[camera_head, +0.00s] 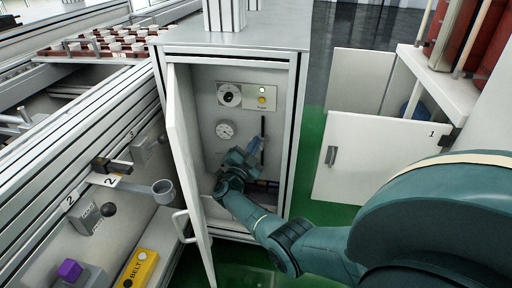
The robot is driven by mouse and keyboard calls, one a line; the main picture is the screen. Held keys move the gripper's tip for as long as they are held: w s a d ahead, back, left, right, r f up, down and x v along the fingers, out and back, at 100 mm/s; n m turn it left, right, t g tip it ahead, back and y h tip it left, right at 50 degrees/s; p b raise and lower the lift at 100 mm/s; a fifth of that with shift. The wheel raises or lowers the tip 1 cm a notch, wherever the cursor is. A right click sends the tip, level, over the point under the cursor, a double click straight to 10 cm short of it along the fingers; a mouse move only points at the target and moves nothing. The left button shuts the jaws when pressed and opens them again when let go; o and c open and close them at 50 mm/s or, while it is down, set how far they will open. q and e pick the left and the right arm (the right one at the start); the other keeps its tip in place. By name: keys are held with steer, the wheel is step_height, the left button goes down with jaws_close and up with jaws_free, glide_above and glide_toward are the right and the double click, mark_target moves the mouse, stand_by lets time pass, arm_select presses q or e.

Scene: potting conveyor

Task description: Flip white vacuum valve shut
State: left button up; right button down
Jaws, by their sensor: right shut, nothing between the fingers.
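My right gripper (252,149) reaches into the open cabinet (205,100) from the lower right. It is shut, with nothing seen in its fingers. Its fingertips are beside the lower part of a dark vertical bar (263,128) on the back panel; I cannot tell whether they touch. A round white gauge (225,130) is on the panel, left of and above the gripper. I cannot make out the white vacuum valve for certain; the gripper and wrist hide part of the lower panel. My left gripper is not in view.
The cabinet door (188,165) stands open at the left, close to my wrist. A panel with a dial (229,95) and a yellow button (262,100) is above. Dark pipes (265,184) are low inside. A white cabinet door (375,160) is at the right.

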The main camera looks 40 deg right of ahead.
steer(key=n+t, duration=0.1)
steer(key=n, duration=0.1)
steer(key=w+f+n+t, duration=0.1)
steer(key=n, duration=0.2)
steer(key=a+n+t+y, duration=0.1)
steer(key=n, duration=0.2)
steer(key=shift+w+f+b, duration=0.15)
steer(key=shift+b, duration=0.2)
steer(key=shift+a, duration=0.1)
